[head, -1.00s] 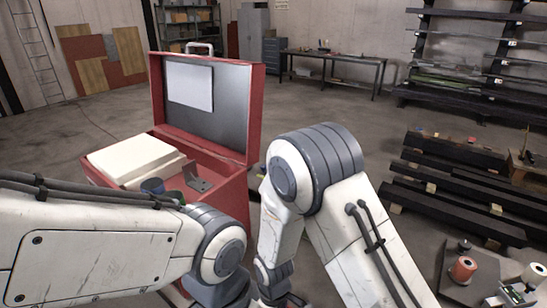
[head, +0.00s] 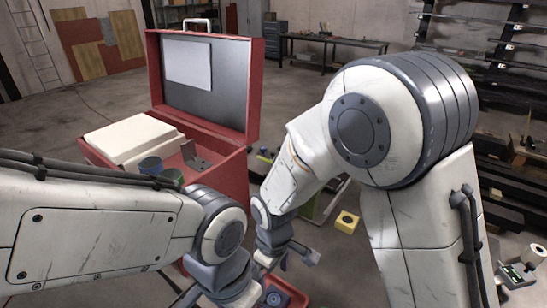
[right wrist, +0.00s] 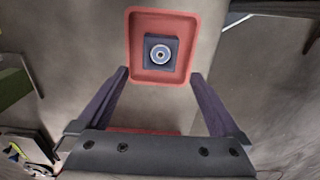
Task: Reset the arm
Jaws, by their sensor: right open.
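My right arm crosses the right half of the head view, its large grey-banded joint raised high and close. My right gripper (head: 292,262) shows small at the lower middle of the head view. In the right wrist view the right gripper (right wrist: 158,74) is open, its two dark fingers spread with nothing between them. Beyond its fingertips is a shallow red tray (right wrist: 138,52) holding a dark square part (right wrist: 150,42) with a round ring. My left arm comes in from the left at the lower edge; its gripper cannot be made out.
An open red case (head: 222,166) stands behind the left arm, holding a white block (head: 130,136), a blue cup (head: 150,166) and a dark bracket (head: 195,156). A yellow block (head: 346,222) lies right of my right gripper. Dark racks and a workbench (head: 325,40) stand farther back.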

